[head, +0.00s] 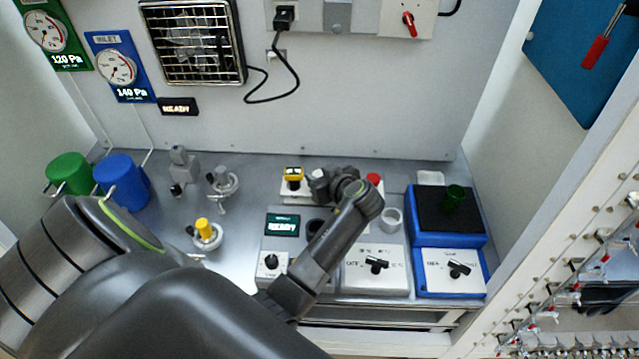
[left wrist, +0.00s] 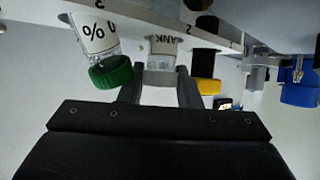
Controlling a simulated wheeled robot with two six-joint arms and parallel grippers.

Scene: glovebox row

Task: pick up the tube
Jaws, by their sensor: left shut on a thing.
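My left gripper (head: 320,184) is over the bench among the instruments in the head view, with its wrist bent to the left. In the left wrist view, which looks upside down, its two fingers (left wrist: 160,88) are shut on a clear tube (left wrist: 160,64) with a white label ending in "ANK". My arm hides this tube in the head view. A tube with a green cap (left wrist: 110,74) and a "%" label stands beside it. A yellow cap (left wrist: 208,87) is on the other side. My right gripper is not in view.
A switch box (head: 376,268), a white ring (head: 390,218) and a red button (head: 374,179) are near my wrist. Green (head: 70,174) and blue (head: 122,180) canisters stand at left.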

